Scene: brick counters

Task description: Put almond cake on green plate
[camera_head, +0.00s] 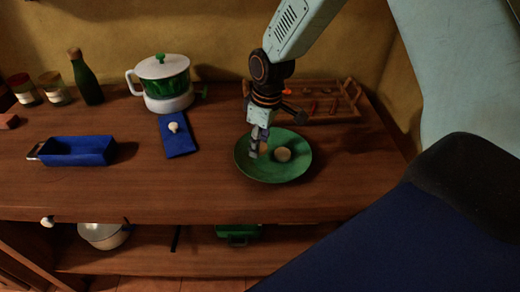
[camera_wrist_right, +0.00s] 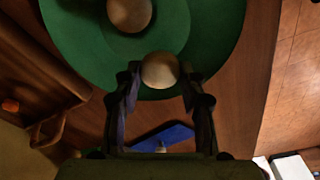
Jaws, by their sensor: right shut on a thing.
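The green plate (camera_head: 246,165) lies on the wooden counter and fills the top of the right wrist view (camera_wrist_right: 75,45). My right gripper (camera_head: 258,150) points down over the plate's left part. In the wrist view its fingers (camera_wrist_right: 160,85) are shut on a round beige almond cake (camera_wrist_right: 160,70), which is over the plate's edge area in that view. I cannot tell whether it touches the plate. A second, similar round beige piece (camera_head: 283,154) rests near the plate's middle and also shows in the wrist view (camera_wrist_right: 130,14). My left gripper is not in view.
A wooden tray (camera_head: 345,98) with small items stands behind the plate. A blue board (camera_head: 178,143) with a white-topped item, a green-white pot (camera_head: 165,82), a blue dish (camera_head: 78,151), a bottle (camera_head: 86,80) and jars stand left. The counter's front stretch is clear.

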